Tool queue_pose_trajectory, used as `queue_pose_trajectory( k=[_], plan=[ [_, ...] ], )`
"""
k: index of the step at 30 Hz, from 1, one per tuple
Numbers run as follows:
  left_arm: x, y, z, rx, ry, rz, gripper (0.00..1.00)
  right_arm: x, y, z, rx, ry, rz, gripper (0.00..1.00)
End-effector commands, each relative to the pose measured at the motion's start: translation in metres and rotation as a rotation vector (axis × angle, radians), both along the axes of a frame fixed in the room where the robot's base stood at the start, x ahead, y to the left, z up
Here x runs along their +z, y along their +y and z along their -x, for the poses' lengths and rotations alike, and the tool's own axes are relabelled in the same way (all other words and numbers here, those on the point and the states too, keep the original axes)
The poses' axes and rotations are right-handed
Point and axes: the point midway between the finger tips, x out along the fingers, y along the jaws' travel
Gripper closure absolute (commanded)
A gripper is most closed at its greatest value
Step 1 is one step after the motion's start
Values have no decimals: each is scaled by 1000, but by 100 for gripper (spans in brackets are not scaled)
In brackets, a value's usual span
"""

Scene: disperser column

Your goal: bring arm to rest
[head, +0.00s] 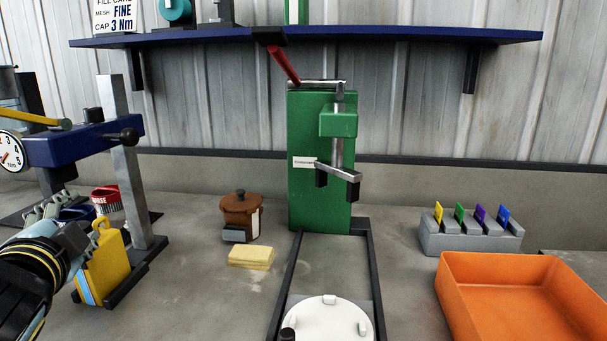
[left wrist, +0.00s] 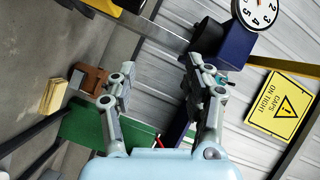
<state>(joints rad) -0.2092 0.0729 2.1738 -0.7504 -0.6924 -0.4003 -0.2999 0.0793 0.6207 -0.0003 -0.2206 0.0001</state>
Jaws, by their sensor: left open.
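My left gripper (head: 52,218) is at the left edge of the head view, beside the blue clamp stand and close to a yellow case (head: 106,268). In the head view I cannot tell whether it touches the case. In the left wrist view the two fingers of my left gripper (left wrist: 158,68) stand apart with nothing between them, so it is open and empty. My right arm and gripper are in neither view.
A green disperser column (head: 305,200) with a red lever stands mid-bench, a white round plate (head: 328,318) before it. A brown pot (head: 240,212) and yellow sponge (head: 251,257) sit left. An orange tray (head: 520,300) and grey tag holder (head: 470,240) are right. A blue shelf (head: 400,38) hangs above.

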Motion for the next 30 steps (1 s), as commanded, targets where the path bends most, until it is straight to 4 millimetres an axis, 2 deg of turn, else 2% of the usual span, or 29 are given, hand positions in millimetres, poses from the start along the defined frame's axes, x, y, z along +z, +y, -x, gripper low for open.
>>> queue_pose_trajectory(
  k=[1, 3, 6, 9, 12, 19, 24, 26, 30],
  plan=[
    [-28, 3, 25, 42, 73, 142, 49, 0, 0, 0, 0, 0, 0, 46],
    [-63, -1, 59, 106, 181, 345, 49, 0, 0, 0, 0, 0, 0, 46],
    [-99, -13, 102, 180, 318, 553, 49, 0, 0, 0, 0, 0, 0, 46],
    [-123, -28, 139, 239, 436, 700, 49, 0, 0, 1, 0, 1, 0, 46],
    [-138, -43, 173, 289, 543, 811, 49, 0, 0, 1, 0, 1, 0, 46],
    [-154, -77, 246, 390, 777, 996, 49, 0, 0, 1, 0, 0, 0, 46],
    [-209, -71, 233, 408, 787, 993, 49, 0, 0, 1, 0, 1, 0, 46],
    [-229, -69, 231, 414, 793, 992, 49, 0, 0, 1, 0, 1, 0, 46],
    [-280, -64, 230, 430, 809, 992, 49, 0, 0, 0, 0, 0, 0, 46]
  ],
)
